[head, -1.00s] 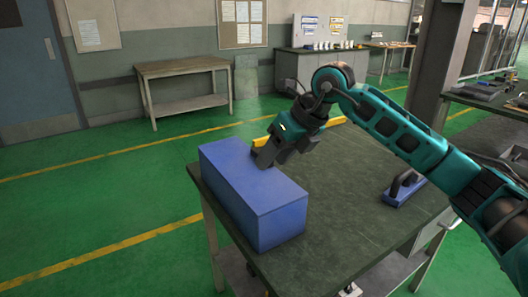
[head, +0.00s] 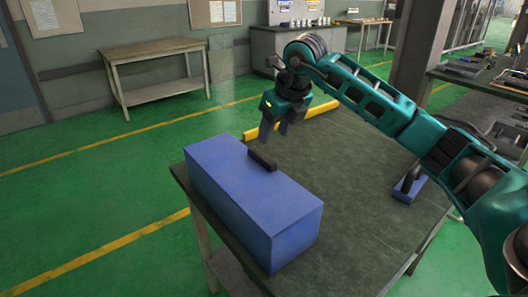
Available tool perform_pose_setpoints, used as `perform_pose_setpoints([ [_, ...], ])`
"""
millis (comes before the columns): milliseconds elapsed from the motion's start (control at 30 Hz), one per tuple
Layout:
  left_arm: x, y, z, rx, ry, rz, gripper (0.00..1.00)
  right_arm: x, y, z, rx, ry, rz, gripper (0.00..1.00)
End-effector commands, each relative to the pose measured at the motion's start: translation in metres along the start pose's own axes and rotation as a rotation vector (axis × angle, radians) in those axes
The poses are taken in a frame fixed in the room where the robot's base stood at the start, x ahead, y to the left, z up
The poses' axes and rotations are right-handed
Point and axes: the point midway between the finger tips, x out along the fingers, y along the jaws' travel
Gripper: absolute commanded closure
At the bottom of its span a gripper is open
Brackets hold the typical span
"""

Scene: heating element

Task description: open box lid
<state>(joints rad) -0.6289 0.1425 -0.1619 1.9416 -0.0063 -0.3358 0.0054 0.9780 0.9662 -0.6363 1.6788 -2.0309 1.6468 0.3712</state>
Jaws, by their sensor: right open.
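A long blue box (head: 250,205) stands on the dark green tabletop near its left edge. Its flat top looks closed, with no gap visible. A short dark handle (head: 262,159) sits upright on the top near the far long edge. My right gripper (head: 274,137) points down beyond the handle, apart from it, with its fingers spread and nothing between them. My left gripper is not in view.
The workbench (head: 345,225) has clear room right of the box. A blue piece with a dark handle (head: 409,186) lies near its right edge. A yellow bar (head: 312,112) lies at the far edge. A wooden table (head: 155,52) stands against the wall.

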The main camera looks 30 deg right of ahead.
Motion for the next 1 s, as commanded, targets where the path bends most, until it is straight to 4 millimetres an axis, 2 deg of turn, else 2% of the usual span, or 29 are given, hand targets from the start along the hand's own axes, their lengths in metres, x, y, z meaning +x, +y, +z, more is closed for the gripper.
perform_pose_setpoints([
  [33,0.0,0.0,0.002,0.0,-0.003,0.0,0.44,0.013,0.001,-0.001,0.0,0.005,0.001,0.49],
  [200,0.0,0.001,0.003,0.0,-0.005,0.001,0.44,0.048,0.001,-0.001,0.0,0.004,0.002,0.49],
  [400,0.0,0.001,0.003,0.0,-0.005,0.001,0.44,0.077,0.0,0.0,0.0,0.001,0.001,0.49],
  [600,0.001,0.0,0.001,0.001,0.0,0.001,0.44,0.089,0.001,0.0,-0.001,0.0,0.001,0.49],
  [867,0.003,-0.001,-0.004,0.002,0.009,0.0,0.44,0.09,0.0,0.0,-0.001,0.0,0.0,0.49],
  [1000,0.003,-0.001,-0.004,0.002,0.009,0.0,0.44,0.089,0.0,0.0,-0.001,0.0,0.0,0.62],
])
